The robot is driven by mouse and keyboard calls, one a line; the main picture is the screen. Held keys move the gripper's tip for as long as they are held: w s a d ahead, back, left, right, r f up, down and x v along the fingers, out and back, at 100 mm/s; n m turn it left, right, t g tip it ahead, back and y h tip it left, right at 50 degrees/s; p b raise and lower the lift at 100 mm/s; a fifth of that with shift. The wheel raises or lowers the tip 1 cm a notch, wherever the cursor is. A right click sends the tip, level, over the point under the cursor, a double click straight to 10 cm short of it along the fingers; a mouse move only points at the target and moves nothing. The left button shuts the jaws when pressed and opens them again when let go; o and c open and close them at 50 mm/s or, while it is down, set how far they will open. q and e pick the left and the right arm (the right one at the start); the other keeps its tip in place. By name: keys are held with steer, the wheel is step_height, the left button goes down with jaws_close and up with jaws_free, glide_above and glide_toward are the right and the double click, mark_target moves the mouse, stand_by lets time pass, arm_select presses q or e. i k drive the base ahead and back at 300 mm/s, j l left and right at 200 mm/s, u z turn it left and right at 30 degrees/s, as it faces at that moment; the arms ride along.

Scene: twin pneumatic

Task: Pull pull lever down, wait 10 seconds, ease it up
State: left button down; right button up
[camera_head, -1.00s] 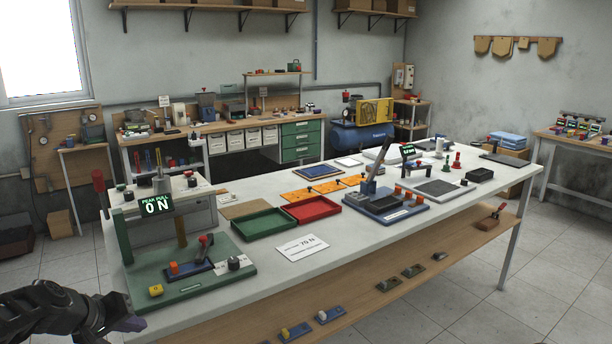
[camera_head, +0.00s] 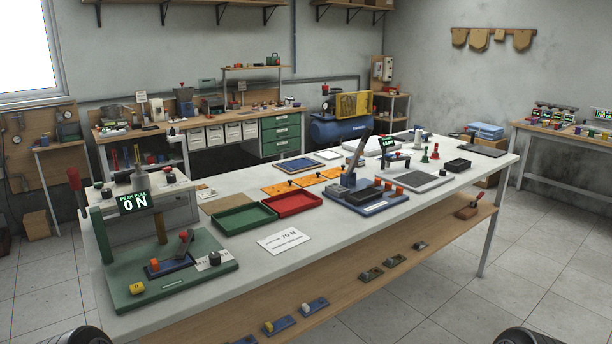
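A green board (camera_head: 205,278) lies on the near left end of the white table. An upright green post (camera_head: 101,235) stands at its left edge with a red-handled lever (camera_head: 74,180) pointing up beside it. A display (camera_head: 135,202) there reads "PEAK PULL 0 N". A short dark lever (camera_head: 186,243) with a red part at its top stands tilted on a small blue base on the board. I cannot tell for sure which one is the pull lever. Only dark rounded parts of my arms show at the bottom edge. Neither gripper's fingers are visible.
A card reading "70 N" (camera_head: 284,240) lies to the right. Green (camera_head: 240,219) and red (camera_head: 292,204) trays and a blue lever fixture (camera_head: 366,207) stand further back.

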mark_target(73, 174)
steer(key=i+j, duration=0.15)
steer(key=j, duration=0.65)
steer(key=i+j+z, duration=0.15)
steer(key=j, duration=1.5)
steer(key=i+j+z, duration=0.1)
steer(key=j, duration=0.75)
